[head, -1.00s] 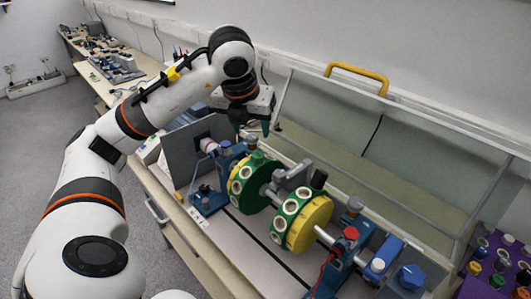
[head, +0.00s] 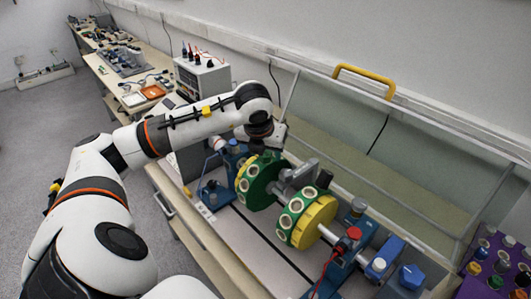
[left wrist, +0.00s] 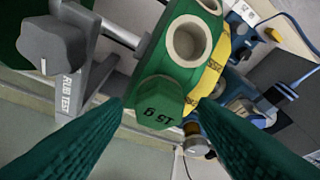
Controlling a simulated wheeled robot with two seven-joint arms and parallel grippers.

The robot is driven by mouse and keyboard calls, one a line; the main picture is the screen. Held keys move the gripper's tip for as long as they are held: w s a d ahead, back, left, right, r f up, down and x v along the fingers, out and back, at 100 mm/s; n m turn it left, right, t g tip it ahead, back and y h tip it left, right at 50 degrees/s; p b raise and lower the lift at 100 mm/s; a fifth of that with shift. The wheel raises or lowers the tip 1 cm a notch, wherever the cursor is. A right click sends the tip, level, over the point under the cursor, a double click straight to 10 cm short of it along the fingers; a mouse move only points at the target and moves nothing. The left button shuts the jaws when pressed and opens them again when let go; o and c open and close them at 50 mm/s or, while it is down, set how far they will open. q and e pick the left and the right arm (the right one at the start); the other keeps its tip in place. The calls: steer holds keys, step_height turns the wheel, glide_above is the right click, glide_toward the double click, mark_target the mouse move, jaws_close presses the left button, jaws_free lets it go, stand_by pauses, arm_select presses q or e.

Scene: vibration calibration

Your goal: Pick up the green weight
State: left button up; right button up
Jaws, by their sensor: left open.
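The green weight (left wrist: 160,98), a hexagonal piece marked "15 g", sits on the rim of a green and yellow disc (left wrist: 188,38) with round holes. My left gripper (left wrist: 163,104) is open, with one green finger on each side of the weight in the left wrist view. I cannot tell whether the fingers touch it. In the head view, my left gripper (head: 266,146) is down behind the top of the left disc (head: 252,184), and its fingertips are mostly hidden. My right gripper is not in view.
A second disc (head: 308,220) is on the same shaft. A grey part (head: 298,175) stands behind and between the discs. A clear raised cover with a yellow handle (head: 364,78) is behind. A purple rack (head: 487,243) with coloured weights is at right.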

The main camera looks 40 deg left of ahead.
arm_select(q)
steer(key=c, duration=1)
steer(key=shift+r, duration=0.1)
steer(key=shift+c, duration=0.2)
